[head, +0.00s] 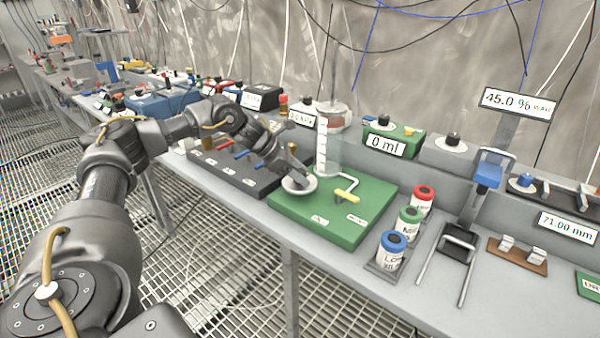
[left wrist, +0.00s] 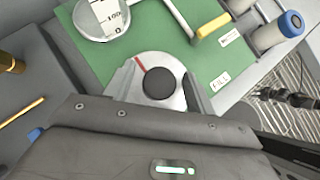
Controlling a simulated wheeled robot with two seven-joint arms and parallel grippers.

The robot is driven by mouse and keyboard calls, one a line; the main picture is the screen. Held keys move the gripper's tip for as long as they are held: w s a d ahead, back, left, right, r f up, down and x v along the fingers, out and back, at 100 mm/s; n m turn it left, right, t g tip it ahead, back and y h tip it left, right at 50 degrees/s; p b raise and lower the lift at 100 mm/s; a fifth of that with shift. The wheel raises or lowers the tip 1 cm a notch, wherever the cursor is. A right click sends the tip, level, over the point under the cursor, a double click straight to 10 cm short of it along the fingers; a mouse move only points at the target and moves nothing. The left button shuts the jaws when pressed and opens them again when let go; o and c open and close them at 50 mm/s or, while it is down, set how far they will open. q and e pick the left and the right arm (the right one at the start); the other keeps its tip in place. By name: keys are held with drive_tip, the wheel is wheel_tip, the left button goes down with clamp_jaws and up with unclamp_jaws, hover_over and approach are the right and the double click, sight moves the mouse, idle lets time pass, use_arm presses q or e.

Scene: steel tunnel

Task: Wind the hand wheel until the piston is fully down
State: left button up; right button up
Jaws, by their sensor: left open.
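The hand wheel (head: 299,184) is a pale disc on the left part of the green board (head: 360,218). In the left wrist view the wheel (left wrist: 150,62) shows a red mark and a dark round knob (left wrist: 159,83). My left gripper (head: 284,170) is over the wheel. Its open fingers (left wrist: 159,85) lie on either side of the knob; I cannot tell whether they touch anything. Behind the wheel stands a clear graduated cylinder (head: 324,150), also partly seen in the left wrist view (left wrist: 103,18). The piston's height inside is unclear. My right gripper is not in view.
A display reading 0 ml (head: 386,146) stands behind the board. A yellow valve handle (head: 347,196) is right of the cylinder. Red (head: 422,200), green (head: 409,222) and blue (head: 392,249) capped jars stand at the right. A dark box (head: 238,172) adjoins the left side.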

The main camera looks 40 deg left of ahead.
use_arm(q)
drive_tip(key=shift+f, duration=0.1)
drive_tip(key=c, duration=1)
drive_tip(key=shift+o, duration=0.2)
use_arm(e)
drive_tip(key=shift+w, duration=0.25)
